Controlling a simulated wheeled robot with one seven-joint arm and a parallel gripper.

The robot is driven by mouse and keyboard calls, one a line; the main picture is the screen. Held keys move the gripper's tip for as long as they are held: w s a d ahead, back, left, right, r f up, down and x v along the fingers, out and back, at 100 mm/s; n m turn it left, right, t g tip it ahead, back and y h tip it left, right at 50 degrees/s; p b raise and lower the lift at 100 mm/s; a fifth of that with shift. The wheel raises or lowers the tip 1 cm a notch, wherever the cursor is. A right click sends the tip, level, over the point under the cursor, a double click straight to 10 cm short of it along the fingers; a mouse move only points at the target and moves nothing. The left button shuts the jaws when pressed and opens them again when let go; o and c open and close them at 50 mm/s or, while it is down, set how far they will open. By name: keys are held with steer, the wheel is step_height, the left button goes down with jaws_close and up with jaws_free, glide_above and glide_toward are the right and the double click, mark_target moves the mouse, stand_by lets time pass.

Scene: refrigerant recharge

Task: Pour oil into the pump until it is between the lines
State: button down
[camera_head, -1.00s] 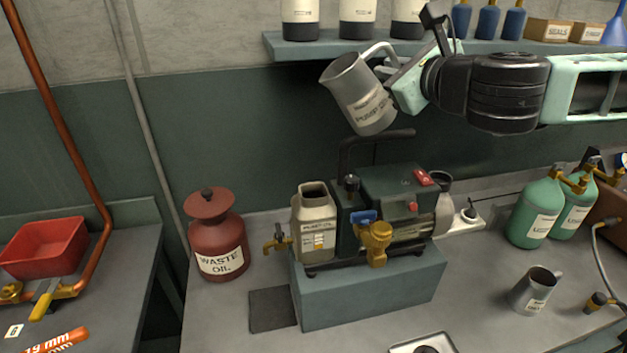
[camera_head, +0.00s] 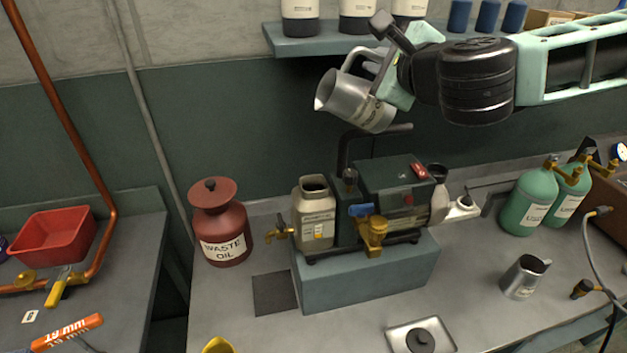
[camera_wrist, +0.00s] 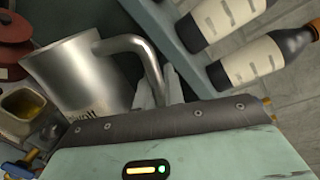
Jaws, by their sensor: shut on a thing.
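My gripper (camera_head: 378,72) is shut on the handle of a grey metal jug (camera_head: 352,100). The jug is tilted with its mouth toward the left, in the air above the pump. In the wrist view the jug (camera_wrist: 85,72) hangs by its curved handle, and its inside is hidden. The vacuum pump (camera_head: 395,190) stands on a blue-grey block. The beige oil tank (camera_head: 308,228) at its left end has an open square top, lower than the jug's lip. A small sight window shows on the tank's front, but its level and lines are too small to read. No oil stream is visible.
A red waste oil can (camera_head: 222,240) stands left of the pump. A second metal jug (camera_head: 522,277) and green cylinders (camera_head: 530,203) stand to the right. A shelf (camera_head: 310,42) with bottles is behind my gripper. The pump's black handle rises below the jug.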

steer(key=shift+s+a+n+p, duration=0.2)
steer(key=shift+a+n+p, duration=0.15)
steer(key=shift+a+n, duration=0.3)
stand_by(0.4)
steer(key=shift+w+d+h, duration=0.15)
steer(key=shift+d+h, duration=0.15)
steer(key=shift+d, duration=0.2)
steer(key=shift+w+d+n, duration=0.1)
steer(key=shift+d+n, duration=0.15)
steer(key=shift+d, duration=0.05)
stand_by(0.4)
steer(key=shift+a+n+p, duration=0.3)
steer(key=shift+n+p, duration=0.05)
steer(key=shift+n, duration=0.15)
stand_by(2.8)
steer(key=d+m+b, duration=0.1)
steer(key=m, duration=0.1)
steer(key=d+m+y+b, duration=0.1)
steer(key=d+m, duration=0.1)
steer(key=shift+w+d+r, duration=0.1)
steer(key=shift+w+d, duration=0.05)
stand_by(0.7)
